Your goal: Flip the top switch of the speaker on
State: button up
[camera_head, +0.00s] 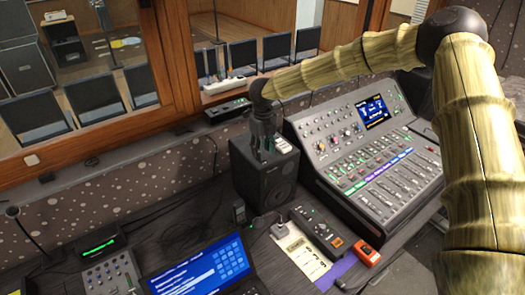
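The speaker (268,188) is a black box with round drivers on its front, standing on the desk in the middle of the view. A small pale switch piece (284,145) shows on its top, toward the right. My gripper (262,152) is dark and points down over the speaker's top, just left of the pale piece. Its fingertips are small and dark against the black speaker, so I cannot tell whether they are apart or touching anything. The gripper hides part of the speaker's top.
A mixing console (365,150) with faders and a screen stands close right of the speaker. A laptop (200,268), a small mixer (112,275) and a black device (318,232) lie in front. A window ledge with a power strip (225,85) is behind.

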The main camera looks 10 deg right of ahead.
jog(key=shift+a+f+p, duration=0.1)
jog(key=shift+f+p, duration=0.3)
jog(key=shift+f, duration=1)
grip_shut()
